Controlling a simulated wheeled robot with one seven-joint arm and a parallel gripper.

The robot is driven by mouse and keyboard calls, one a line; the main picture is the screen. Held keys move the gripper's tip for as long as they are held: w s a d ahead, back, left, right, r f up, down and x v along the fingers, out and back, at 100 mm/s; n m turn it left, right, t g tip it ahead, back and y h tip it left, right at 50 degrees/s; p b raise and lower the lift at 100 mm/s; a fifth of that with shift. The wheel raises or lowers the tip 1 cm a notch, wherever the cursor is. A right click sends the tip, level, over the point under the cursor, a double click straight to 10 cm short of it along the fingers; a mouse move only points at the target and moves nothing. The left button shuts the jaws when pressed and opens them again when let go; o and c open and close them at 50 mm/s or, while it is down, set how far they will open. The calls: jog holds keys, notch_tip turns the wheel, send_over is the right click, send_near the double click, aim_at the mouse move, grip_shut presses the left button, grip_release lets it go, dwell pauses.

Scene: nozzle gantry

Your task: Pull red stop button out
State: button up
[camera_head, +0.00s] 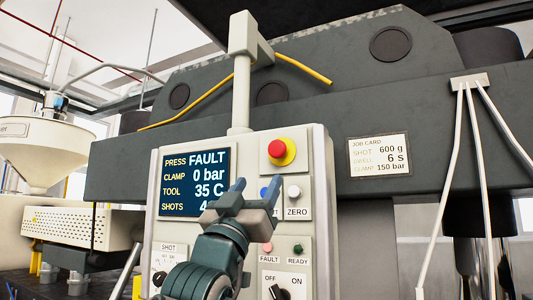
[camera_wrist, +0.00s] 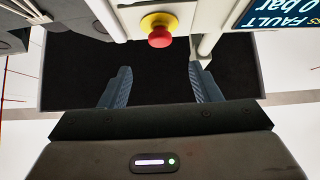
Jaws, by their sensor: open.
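The red stop button (camera_head: 278,149) sits on a yellow collar at the upper right of the grey control panel (camera_head: 319,190). It also shows in the wrist view (camera_wrist: 159,36), at the top middle, beyond the fingers. My gripper (camera_head: 256,187) is open and empty in front of the panel, below the button in the head view. In the wrist view its two fingers (camera_wrist: 158,80) stand wide apart with nothing between them. The button is apart from both fingers. How far the button stands out from its collar is hard to tell.
A screen (camera_head: 194,182) left of the button reads FAULT. A white ZERO button (camera_head: 294,192), FAULT and READY lamps and an OFF/ON switch (camera_head: 280,292) lie below it. A post (camera_head: 241,90) rises above the panel. A job card (camera_head: 379,156) hangs at right.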

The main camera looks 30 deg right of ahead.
aim_at(275, 149)
jog(key=p+x, duration=0.5)
jog(key=x, duration=0.8)
jog(key=shift+w+d+r+p, duration=0.1)
jog(key=shift+w+r+p, duration=0.05)
jog(key=shift+r+p, duration=0.25)
